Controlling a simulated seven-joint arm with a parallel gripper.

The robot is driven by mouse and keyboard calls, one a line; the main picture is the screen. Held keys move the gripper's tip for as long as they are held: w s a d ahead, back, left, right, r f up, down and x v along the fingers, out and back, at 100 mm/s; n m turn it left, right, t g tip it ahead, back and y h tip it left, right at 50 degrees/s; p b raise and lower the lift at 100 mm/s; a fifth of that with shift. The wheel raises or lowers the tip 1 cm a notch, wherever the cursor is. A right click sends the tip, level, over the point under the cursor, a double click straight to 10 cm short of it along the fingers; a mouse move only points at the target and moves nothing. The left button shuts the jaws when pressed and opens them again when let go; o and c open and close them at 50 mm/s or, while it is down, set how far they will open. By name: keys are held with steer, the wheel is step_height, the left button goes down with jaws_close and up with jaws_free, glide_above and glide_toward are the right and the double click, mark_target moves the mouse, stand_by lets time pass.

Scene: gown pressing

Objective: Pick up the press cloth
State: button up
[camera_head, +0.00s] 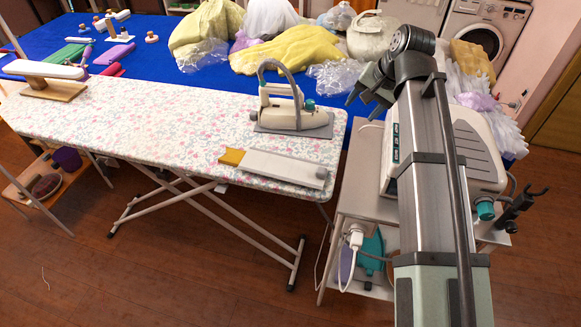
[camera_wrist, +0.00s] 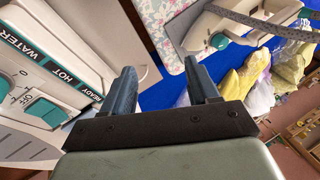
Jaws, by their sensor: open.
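No item is clearly recognisable as the press cloth. A small mustard-coloured piece (camera_head: 232,156) lies at the left end of a pale grey flat strip (camera_head: 275,166) near the ironing board's front right edge; I cannot tell whether it is the cloth. My gripper (camera_head: 363,102) is raised to the right of the ironing board (camera_head: 150,115), by the steam station, well apart from that piece. In the wrist view my gripper (camera_wrist: 160,76) has its two dark fingers spread, with nothing between them.
The iron (camera_head: 292,112) stands on a grey rest at the board's right end. The steam station (camera_head: 450,150) is on a white cart (camera_head: 365,205) below my arm. Yellow and white garments (camera_head: 290,50) and plastic bags lie on the blue table (camera_head: 150,65). A sleeve board (camera_head: 43,70) stands left.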

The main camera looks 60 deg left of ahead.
mark_target(322, 170)
steer(key=s+d+r+n+h, duration=0.1)
steer(key=s+d+h, duration=0.1)
steer(key=s, duration=0.5)
steer(key=s+d+n+h, duration=0.1)
steer(key=s+h, duration=0.2)
steer(key=s, duration=0.4)
steer(key=shift+w+f, duration=0.15)
steer(key=shift+f, duration=3.15)
steer(key=shift+w+f, duration=0.15)
steer(key=shift+f, duration=3.1)
jaws_close()
steer(key=shift+r, duration=0.15)
step_height(322, 170, up, 10)
